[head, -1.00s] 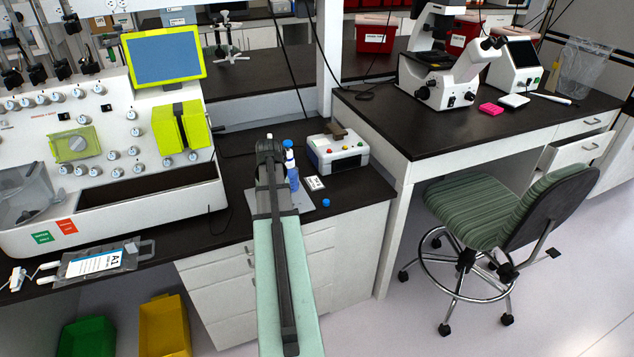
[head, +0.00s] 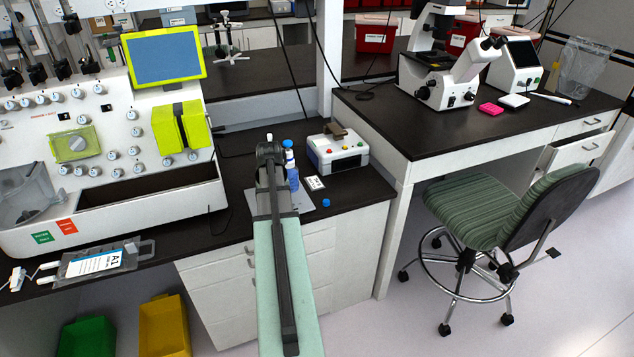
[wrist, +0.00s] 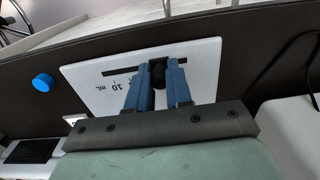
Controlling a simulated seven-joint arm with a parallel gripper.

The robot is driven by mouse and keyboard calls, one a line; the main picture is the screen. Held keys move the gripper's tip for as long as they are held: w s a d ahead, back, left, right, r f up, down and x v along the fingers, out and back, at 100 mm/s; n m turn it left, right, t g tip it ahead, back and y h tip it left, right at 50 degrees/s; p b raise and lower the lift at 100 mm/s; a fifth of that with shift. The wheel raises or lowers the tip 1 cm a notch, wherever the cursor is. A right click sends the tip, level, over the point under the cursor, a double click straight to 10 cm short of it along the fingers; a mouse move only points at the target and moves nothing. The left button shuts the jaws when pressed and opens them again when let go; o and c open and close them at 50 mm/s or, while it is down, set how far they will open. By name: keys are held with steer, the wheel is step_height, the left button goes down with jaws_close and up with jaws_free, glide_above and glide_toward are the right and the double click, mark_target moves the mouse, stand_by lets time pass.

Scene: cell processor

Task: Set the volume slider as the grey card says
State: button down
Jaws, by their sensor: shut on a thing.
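In the wrist view a white volume panel (wrist: 205,80) lies on the dark counter. It has a black slot (wrist: 120,71) and printed marks reading "10" and "mL". The black slider knob (wrist: 158,76) stands toward the slot's right end in that view. My gripper (wrist: 164,68) is shut on the knob, one blue finger on each side. In the head view the panel (head: 312,207) shows only partly, behind my arm, and the knob is hidden. A small pale card (head: 315,183) lies just beyond it; its writing is too small to read.
A blue cap (head: 326,202) lies right of the panel and shows in the wrist view (wrist: 42,82). A white box with coloured buttons (head: 338,155) stands behind the card. A large white machine (head: 40,125) is on the left. The counter's right front corner is clear.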

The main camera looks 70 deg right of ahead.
steer(key=shift+s+d, duration=0.1)
stand_by(0.6)
steer(key=shift+s+d, duration=0.6)
steer(key=shift+d, duration=0.05)
steer(key=c, duration=1)
jaws_free()
steer(key=shift+c, duration=0.2)
steer(key=shift+r, duration=3)
